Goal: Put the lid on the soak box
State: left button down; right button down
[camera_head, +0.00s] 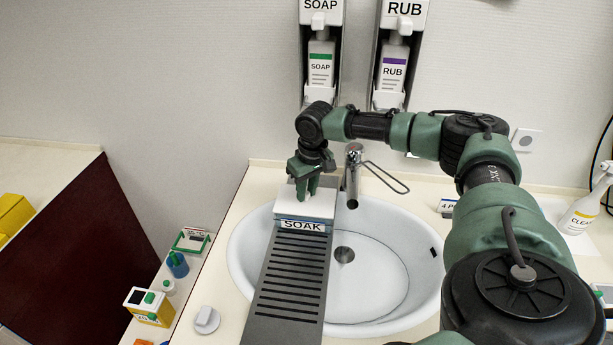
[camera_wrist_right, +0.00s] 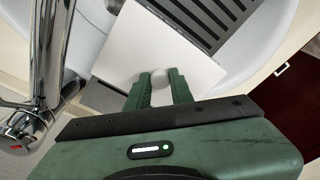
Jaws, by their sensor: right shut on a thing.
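The soak box (camera_head: 302,224), with a SOAK label on its front, stands on the far end of a slotted grey board across the sink. The flat white lid (camera_head: 291,201) is at the top of the box; it fills the middle of the wrist view (camera_wrist_right: 142,45). My right gripper (camera_head: 303,194) points down over it and is shut on the lid's round pale knob (camera_wrist_right: 159,78), one finger on each side. I cannot tell whether the lid rests fully on the rim. The box's inside is hidden. My left gripper is not in view.
The slotted board (camera_head: 285,285) spans the white sink (camera_head: 390,290). The tap (camera_head: 352,175) stands close right of my gripper and shows large in the wrist view (camera_wrist_right: 50,60). Soap (camera_head: 320,70) and rub (camera_head: 393,70) dispensers hang above. Small items line the left counter.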

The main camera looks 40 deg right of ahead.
jog(key=c, duration=1.1)
grip_release()
jog(key=shift+c, duration=0.2)
jog(key=o, duration=0.5)
jog(key=shift+c, duration=0.2)
jog(key=shift+r+p, duration=3.55)
jog(key=shift+p, duration=0.65)
grip_shut()
